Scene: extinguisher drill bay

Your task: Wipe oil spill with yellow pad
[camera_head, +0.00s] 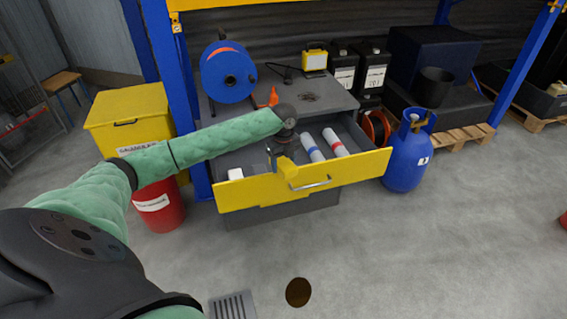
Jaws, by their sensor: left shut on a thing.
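My left gripper (283,158) is over the open drawer (232,193) of the grey cabinet, pointing down. It is shut on the yellow pad (288,168), a small yellow piece at its fingertips, just behind the drawer's yellow front. I cannot tell if the pad touches the drawer. The oil spill (298,292) is a round dark brown patch on the concrete floor in front of the cabinet. My right gripper is not in view.
The drawer holds two rolls, one blue-banded (311,146) and one red-banded (336,142), and a white item (235,174). A floor grate (233,305) lies left of the spill. A red bin (158,206) and blue gas cylinder (407,157) flank the cabinet.

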